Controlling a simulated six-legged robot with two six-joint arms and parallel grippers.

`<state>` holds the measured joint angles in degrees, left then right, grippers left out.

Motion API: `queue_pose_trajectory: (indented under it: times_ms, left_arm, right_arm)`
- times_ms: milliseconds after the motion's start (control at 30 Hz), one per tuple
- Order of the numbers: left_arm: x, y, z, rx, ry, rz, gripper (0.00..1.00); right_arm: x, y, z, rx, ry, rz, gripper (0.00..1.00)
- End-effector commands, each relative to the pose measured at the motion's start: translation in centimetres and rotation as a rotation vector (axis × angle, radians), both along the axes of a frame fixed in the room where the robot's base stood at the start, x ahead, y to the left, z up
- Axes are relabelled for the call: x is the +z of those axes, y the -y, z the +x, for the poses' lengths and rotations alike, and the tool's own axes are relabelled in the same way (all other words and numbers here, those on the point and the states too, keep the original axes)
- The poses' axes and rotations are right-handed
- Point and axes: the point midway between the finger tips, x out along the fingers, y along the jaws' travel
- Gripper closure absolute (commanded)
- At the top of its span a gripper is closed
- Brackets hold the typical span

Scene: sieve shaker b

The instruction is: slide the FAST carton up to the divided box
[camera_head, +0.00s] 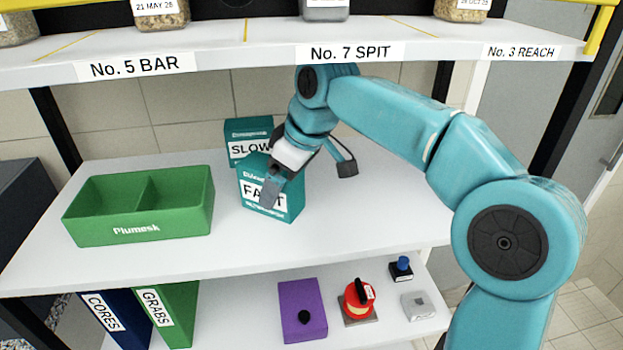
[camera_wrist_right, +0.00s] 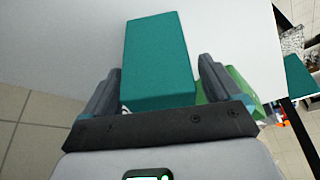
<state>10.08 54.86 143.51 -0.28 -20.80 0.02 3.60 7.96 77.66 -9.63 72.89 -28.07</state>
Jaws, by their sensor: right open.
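The FAST carton (camera_head: 275,212) is a teal box standing on the middle shelf, right of the green divided box (camera_head: 140,236) with a gap of bare shelf between. My right gripper (camera_head: 308,186) is open at the FAST carton. One finger crosses in front of its label and hides part of it; the other hangs to the right, apart from it in the head view. In the right wrist view a teal carton (camera_wrist_right: 158,55), seemingly FAST, shows between the open fingers. I cannot tell whether either finger touches it. My left gripper is not in view.
The teal SLOW carton (camera_head: 247,130) stands close behind the FAST carton. The upper shelf (camera_head: 230,52) with jars runs above my arm. The shelf is clear at right. Binders, a purple box (camera_head: 302,308) and small items are on the lower shelf.

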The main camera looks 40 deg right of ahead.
Motion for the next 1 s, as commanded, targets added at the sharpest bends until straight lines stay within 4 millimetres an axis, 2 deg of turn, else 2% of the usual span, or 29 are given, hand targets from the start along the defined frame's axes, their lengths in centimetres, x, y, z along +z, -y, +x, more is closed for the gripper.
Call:
queue_pose_trajectory:
  times_ms: [133, 300, 600, 800, 1000]
  left_arm:
    - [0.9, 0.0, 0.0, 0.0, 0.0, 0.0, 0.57]
    - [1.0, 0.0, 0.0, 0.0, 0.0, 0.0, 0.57]
    - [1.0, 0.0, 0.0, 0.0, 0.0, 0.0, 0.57]
    - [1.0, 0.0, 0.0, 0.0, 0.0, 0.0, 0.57]
    - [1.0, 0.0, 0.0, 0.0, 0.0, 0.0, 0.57]
  right_arm:
    - [0.2, -0.8, 1.8, 0.002, 0.0, 0.0, 0.08]
    - [-0.9, -0.9, 2.1, 0.0, 0.001, 0.0, 0.08]
    - [-1.1, -0.9, 2.1, 0.0, 0.001, 0.0, 0.08]
    - [-1.1, -0.8, 2.1, 0.0, 0.001, 0.0, 0.71]
    - [-1.1, -0.9, 2.1, 0.0, 0.001, 0.0, 0.71]
